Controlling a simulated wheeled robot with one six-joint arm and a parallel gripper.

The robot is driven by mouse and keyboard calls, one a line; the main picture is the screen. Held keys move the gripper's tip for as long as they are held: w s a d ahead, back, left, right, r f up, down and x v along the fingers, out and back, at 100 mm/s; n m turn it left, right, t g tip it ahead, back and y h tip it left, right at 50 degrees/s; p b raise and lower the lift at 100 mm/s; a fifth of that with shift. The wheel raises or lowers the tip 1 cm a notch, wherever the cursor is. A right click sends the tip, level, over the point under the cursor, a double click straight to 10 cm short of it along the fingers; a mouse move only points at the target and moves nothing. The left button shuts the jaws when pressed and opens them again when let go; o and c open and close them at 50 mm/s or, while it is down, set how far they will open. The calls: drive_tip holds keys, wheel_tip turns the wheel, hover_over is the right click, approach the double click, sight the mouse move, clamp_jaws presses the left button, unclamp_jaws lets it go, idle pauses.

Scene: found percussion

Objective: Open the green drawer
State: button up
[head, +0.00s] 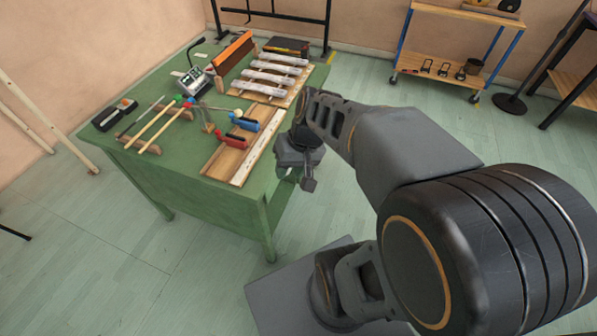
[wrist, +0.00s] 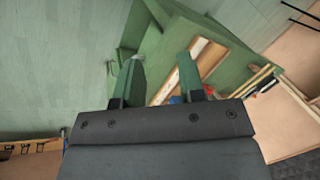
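The green table (head: 150,168) fills the left middle of the head view, and part of it shows in the wrist view (wrist: 228,65). The green drawer cannot be made out clearly; my arm and gripper cover part of the table's right side, where green surfaces overlap. My gripper (head: 300,182) hangs beside that right side, just below the tabletop edge. In the wrist view my gripper (wrist: 160,58) has its two fingers apart, with green table surfaces behind them. I see nothing held, and cannot tell whether a finger touches the table.
Wooden sticks (head: 158,125), a red-handled tool (head: 236,139), a blue-handled tool (head: 246,124) and metal bars (head: 268,77) lie on the tabletop. A wooden cart (head: 450,60) stands at the back right. The floor (head: 110,245) in front of the table is clear.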

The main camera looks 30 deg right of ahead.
drive_tip(key=w+d+f+m+t+y+b, duration=0.1)
drive_tip(key=w+d+f+m+y+b, duration=0.15)
drive_tip(key=f+b, duration=0.35)
drive_tip(key=w+d+f+m+t+y+b, duration=0.1)
drive_tip(key=w+d+f+y+b, duration=0.25)
drive_tip(key=f, duration=0.45)
drive_tip(key=w+d+f+m+t+y+b, duration=0.1)
drive_tip(key=w+d+f+m+t+b, duration=0.35)
drive_tip(key=d+f+t+b, duration=0.5)
drive_tip(key=shift+g, duration=0.65)
drive_tip(key=x, duration=0.3)
drive_tip(key=w+d+x, duration=0.1)
drive_tip(key=x, duration=0.7)
drive_tip(key=shift+w+d+f, duration=0.1)
drive_tip(key=shift+w+d, duration=0.1)
drive_tip(key=shift+w, duration=0.2)
drive_tip(key=shift+c, duration=0.3)
clamp_jaws()
